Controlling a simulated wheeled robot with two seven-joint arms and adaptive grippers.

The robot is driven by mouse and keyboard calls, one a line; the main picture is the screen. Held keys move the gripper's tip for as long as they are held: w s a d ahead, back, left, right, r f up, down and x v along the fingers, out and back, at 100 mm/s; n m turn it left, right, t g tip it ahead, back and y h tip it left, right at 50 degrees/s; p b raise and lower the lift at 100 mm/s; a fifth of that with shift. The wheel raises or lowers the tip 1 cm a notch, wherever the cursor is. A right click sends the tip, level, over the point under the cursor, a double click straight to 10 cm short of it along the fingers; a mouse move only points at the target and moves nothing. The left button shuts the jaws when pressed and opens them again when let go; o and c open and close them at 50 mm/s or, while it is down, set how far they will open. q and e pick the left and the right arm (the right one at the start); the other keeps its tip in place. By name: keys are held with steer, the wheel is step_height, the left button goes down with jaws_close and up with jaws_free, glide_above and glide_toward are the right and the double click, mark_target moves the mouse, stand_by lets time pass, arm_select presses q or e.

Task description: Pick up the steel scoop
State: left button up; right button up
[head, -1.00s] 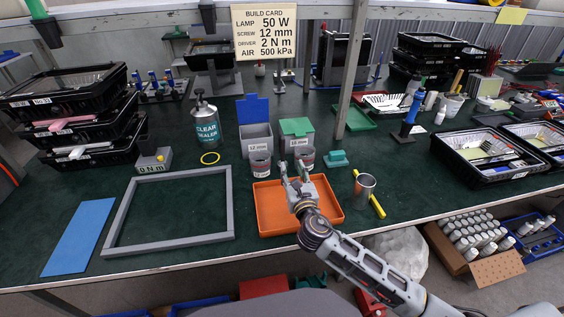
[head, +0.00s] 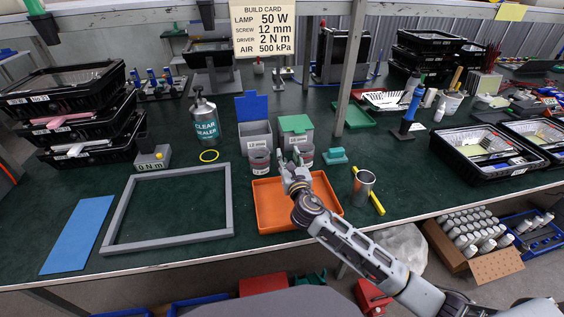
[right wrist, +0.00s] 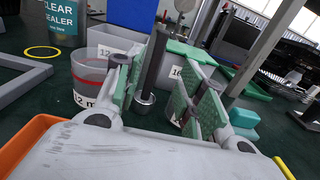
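What I take to be the steel scoop (right wrist: 145,100) shows in the right wrist view as a small shiny bowl below a dark upright handle. It is between the spread fingers of my right gripper (right wrist: 160,74), closer to the left finger. I cannot tell whether they touch. In the head view my right gripper (head: 289,159) is open above the far edge of the orange tray (head: 262,222), by two labelled cups; the scoop is not clear there. My left gripper is not in view.
The left clear cup (head: 260,162) and right cup (head: 304,156) stand close beside the gripper, before a grey bin (head: 256,136) and a green-lidded bin (head: 297,126). A steel cup (head: 363,188) and yellow bar (head: 377,205) are right of the tray. A grey frame (head: 168,243) lies left.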

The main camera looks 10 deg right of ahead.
mark_target(282, 145)
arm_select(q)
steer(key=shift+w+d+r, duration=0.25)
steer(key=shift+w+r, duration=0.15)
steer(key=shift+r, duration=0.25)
arm_select(e)
steer(key=w, duration=0.3)
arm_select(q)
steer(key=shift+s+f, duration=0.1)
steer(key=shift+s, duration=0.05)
arm_select(e)
steer(key=shift+w, duration=0.15)
steer(key=shift+w, duration=0.2)
steer(key=shift+w+a+b, duration=0.15)
steer(key=shift+w+b, duration=0.25)
steer(key=shift+w, duration=1.5)
steer(key=shift+w+b, duration=0.3)
steer(key=shift+w, duration=0.1)
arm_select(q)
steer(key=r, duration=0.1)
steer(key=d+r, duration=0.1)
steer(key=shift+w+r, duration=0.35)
